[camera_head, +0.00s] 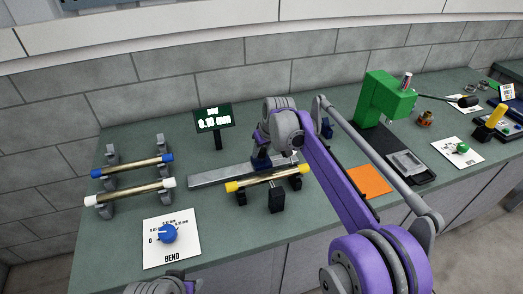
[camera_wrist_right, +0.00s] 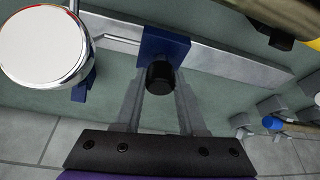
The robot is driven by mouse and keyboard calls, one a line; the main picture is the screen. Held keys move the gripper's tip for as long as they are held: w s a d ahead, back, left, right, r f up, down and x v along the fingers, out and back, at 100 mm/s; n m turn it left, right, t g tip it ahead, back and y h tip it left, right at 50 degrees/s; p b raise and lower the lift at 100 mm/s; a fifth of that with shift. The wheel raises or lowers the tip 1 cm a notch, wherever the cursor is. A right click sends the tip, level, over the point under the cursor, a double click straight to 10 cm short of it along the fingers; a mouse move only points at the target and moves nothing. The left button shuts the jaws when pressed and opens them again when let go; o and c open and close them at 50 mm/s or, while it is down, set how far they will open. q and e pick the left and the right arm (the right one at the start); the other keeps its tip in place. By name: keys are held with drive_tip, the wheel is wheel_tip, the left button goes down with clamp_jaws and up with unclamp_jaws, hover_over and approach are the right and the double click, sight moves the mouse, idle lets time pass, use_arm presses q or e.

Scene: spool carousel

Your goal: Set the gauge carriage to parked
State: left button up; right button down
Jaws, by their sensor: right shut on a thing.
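The gauge carriage is a blue block (camera_wrist_right: 165,45) with a black knob (camera_wrist_right: 160,76) on a silver rail (camera_head: 215,174). In the head view the blue block (camera_head: 262,162) shows partly, below my right wrist. My right gripper (camera_wrist_right: 160,84) is shut on the black knob, one finger on each side of it. A round white-faced dial (camera_wrist_right: 38,44) shows beside the carriage in the right wrist view, joined to a thin metal arm. In the head view my right wrist hides part of the rail.
A yellow-ended rod (camera_head: 265,179) rests on dark supports in front of the rail. Blue-ended (camera_head: 135,166) and white-ended (camera_head: 130,192) rods lie on a rack at left. A small display (camera_head: 213,121) stands behind. A BEND dial card (camera_head: 171,245), orange pad (camera_head: 369,180) and green machine (camera_head: 383,100) flank the area.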

idle(0.3)
drive_tip(key=s+a, duration=0.1)
drive_tip(key=a, duration=0.4)
drive_tip(key=s+a+p, duration=0.1)
drive_tip(key=s+a, duration=0.1)
drive_tip(key=a, duration=0.4)
drive_tip(key=s+a, duration=0.2)
drive_tip(key=a, duration=0.4)
drive_tip(key=shift+s, duration=0.25)
drive_tip(key=shift+d, duration=0.1)
drive_tip(key=c, duration=0.5)
unclamp_jaws()
drive_tip(key=v, duration=1)
drive_tip(key=shift+s+r+p, duration=0.2)
drive_tip(key=shift+r+p, duration=0.15)
